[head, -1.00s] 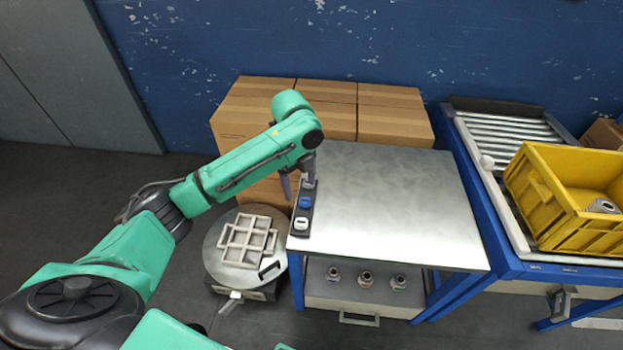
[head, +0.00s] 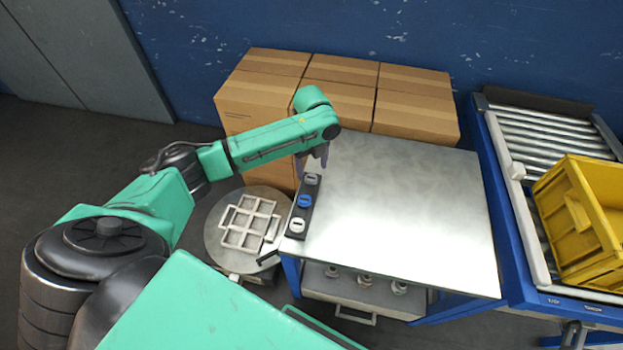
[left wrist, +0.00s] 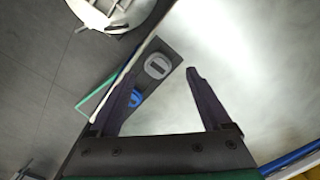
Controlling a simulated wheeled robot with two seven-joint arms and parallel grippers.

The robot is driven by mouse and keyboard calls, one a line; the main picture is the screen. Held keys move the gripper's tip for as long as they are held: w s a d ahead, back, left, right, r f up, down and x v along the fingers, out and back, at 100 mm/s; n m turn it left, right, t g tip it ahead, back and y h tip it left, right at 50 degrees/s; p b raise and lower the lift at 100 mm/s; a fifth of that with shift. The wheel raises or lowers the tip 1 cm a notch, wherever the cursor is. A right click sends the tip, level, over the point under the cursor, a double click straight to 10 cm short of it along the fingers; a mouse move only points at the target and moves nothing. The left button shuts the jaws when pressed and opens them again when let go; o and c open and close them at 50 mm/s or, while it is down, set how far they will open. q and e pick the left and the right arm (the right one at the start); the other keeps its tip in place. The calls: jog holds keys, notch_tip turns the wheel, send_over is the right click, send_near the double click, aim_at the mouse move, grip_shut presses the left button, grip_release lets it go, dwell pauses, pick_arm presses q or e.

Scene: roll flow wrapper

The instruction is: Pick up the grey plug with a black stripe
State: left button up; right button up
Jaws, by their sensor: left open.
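The grey plug with a black stripe (head: 312,180) sits at the far end of a black strip holder (head: 287,246) on the metal table's left edge. A blue plug (head: 304,201) and a white plug (head: 297,225) sit nearer in the same holder. My left gripper (head: 313,163) is open and empty just behind and above the grey plug. In the left wrist view, the grey plug (left wrist: 158,66) shows between the open fingertips (left wrist: 164,72), closer to the left finger. The blue plug (left wrist: 135,98) is partly covered by that finger. My right gripper is not in view.
The metal tabletop (head: 400,210) is otherwise clear. Cardboard boxes (head: 415,95) stand behind it. A round stand with a white divided tray (head: 248,222) is at left. Several fittings lie on the lower shelf. A yellow crate (head: 590,225) sits on the roller table at right.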

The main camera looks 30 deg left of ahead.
aim_at(311, 178)
pick_arm(q)
notch_tip(311, 178, down, 4)
jog(key=shift+s+a+r, duration=0.1)
jog(key=shift+s+r, duration=0.05)
jog(key=shift+r, duration=0.05)
grip_shut()
jog(key=shift+r, duration=0.15)
notch_tip(311, 178, up, 20)
jog(key=p, duration=0.1)
